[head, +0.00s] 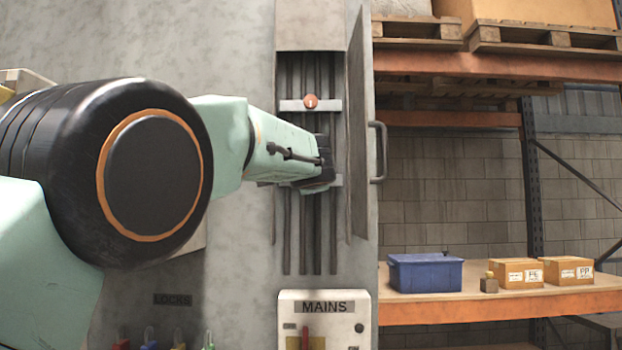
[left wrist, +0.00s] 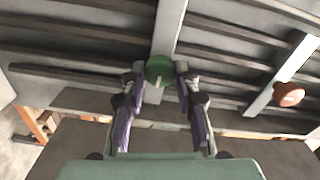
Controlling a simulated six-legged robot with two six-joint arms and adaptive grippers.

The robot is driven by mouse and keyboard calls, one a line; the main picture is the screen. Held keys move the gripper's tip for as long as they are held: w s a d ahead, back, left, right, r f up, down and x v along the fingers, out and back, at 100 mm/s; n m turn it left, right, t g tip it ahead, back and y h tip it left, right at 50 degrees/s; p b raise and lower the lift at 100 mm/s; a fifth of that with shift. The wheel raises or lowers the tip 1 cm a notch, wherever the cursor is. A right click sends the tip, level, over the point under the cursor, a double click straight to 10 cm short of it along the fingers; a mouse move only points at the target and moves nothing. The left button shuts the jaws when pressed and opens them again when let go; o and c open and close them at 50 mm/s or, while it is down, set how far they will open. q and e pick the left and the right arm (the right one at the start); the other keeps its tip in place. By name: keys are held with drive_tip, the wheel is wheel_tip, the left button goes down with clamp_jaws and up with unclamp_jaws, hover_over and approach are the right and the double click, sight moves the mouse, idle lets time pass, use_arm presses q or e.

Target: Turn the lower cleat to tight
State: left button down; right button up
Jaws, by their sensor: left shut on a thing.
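The lower cleat's round green knob (left wrist: 159,68) sits on a pale crossbar (left wrist: 170,22) over dark cables, with a short pale mark on its face. My left gripper (left wrist: 160,80) has its two fingers on either side of the knob and is shut on it. In the head view my left gripper (head: 322,178) reaches into the open wall channel and hides the lower knob. Only an end of the lower crossbar (head: 338,181) shows there. The upper cleat has an orange knob (head: 311,101) with a white mark; it also shows in the left wrist view (left wrist: 288,94). My right gripper is out of view.
An open door (head: 360,130) with a handle (head: 379,152) stands just right of the channel. A MAINS box (head: 324,318) is below it. A shelf at the right holds a blue bin (head: 425,273) and small cartons (head: 515,274).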

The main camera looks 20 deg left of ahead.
use_arm(q)
drive_tip(key=shift+m+p, duration=1.65)
drive_tip(key=shift+m, duration=6.95)
drive_tip(key=shift+f, duration=0.1)
drive_tip(key=c, duration=1)
unclamp_jaws()
